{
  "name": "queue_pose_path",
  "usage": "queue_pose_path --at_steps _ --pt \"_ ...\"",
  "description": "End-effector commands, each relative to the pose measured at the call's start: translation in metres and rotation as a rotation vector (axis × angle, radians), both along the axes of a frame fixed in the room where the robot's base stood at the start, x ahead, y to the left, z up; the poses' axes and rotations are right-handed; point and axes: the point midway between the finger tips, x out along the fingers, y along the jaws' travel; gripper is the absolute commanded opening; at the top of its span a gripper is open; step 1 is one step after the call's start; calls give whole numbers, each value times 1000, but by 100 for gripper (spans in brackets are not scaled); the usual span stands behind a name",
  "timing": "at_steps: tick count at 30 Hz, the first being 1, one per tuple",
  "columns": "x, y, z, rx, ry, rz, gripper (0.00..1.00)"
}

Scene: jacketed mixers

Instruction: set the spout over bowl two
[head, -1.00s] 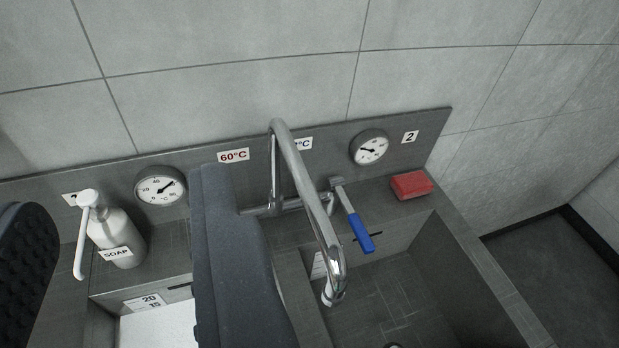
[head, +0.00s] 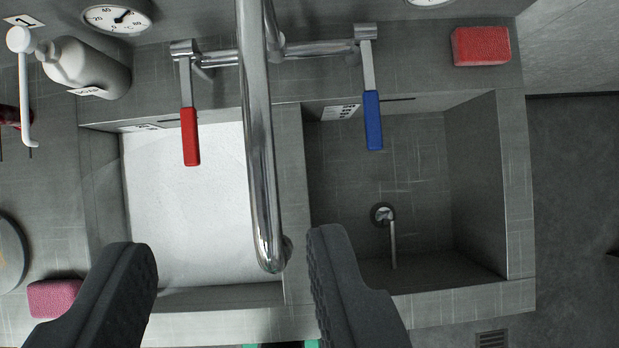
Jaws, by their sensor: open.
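The chrome spout (head: 258,130) runs from the tap at the top toward me. Its down-turned tip (head: 270,258) shows at the right edge of the left bowl, beside the divider. Bowl two (head: 380,160) is the right bowl, grey, with a drain and a thin rod in it. The left bowl (head: 185,225) has a white floor or filling. My gripper (head: 230,245) is open, its dark fingers on either side of the spout tip in the picture. It holds nothing. The height gap between fingers and spout is unclear.
A red-handled lever (head: 190,135) and a blue-handled lever (head: 373,120) stick out from the tap. A soap bottle (head: 85,65) stands at the upper left, a red sponge (head: 480,46) at the upper right. A pink sponge (head: 55,297) lies at the lower left.

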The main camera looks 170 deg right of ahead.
Motion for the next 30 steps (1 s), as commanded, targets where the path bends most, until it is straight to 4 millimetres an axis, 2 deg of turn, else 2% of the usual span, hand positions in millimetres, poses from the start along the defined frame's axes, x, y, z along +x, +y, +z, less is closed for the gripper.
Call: queue_pose_path --at_steps 1,6,14,30 --pt "1 -7 5 19 28 3 41" --pt "-1 -17 -2 60 89 25 41" --pt "5 -16 -19 68 100 32 41" --pt "41 1 -106 68 101 31 41"
